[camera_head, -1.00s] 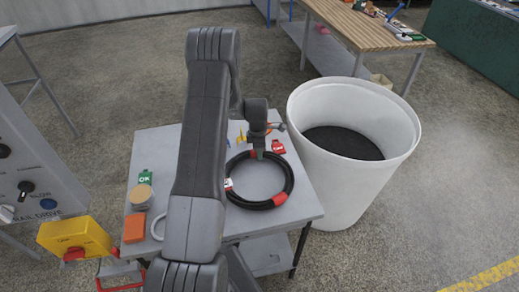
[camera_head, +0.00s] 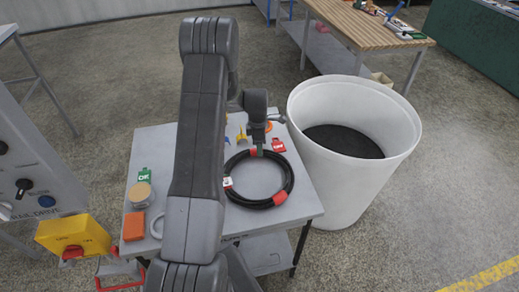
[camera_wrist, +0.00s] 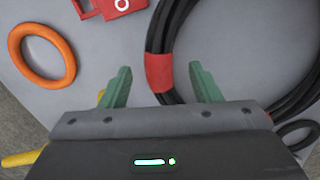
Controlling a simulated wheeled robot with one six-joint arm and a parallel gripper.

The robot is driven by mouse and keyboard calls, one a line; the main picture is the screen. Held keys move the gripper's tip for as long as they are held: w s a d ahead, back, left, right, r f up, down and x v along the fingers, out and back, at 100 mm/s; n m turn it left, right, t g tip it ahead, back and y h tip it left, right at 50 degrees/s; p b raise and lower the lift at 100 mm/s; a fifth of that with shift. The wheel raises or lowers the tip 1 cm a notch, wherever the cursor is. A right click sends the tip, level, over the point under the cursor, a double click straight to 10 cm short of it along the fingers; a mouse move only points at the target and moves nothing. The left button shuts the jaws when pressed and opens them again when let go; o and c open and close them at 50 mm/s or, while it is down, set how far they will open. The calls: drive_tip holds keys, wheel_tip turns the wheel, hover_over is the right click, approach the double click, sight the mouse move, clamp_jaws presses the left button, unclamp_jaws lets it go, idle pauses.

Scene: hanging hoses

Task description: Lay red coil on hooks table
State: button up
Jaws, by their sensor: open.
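The black coil with red bands (camera_head: 280,199) lies flat on the small grey table (camera_head: 302,207), with a white tag on its left side. My gripper (camera_head: 260,152) is at the coil's far edge, pointing down. In the wrist view my gripper (camera_wrist: 160,73) has its two green fingers open. A red band of the coil (camera_wrist: 159,73) shows in the gap between them. The fingers do not press on it, and their exact height above the coil is hard to tell. The table is partly hidden by my arm.
A tall white bin (camera_head: 345,190) stands close at the table's right. An orange ring (camera_wrist: 42,55) and a red tag (camera_head: 278,145) lie near the coil. A green tag (camera_head: 145,175), a round tub (camera_head: 139,194) and an orange block (camera_head: 134,227) are at the left.

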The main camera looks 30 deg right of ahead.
wheel_tip(320, 180, up, 18)
drive_tip(key=p, duration=0.2)
drive_tip(key=shift+a, duration=0.3)
idle(0.8)
drive_tip(key=shift+f, duration=0.15)
wheel_tip(320, 180, down, 6)
drive_tip(key=b, duration=0.4)
drive_tip(key=shift+f, duration=0.25)
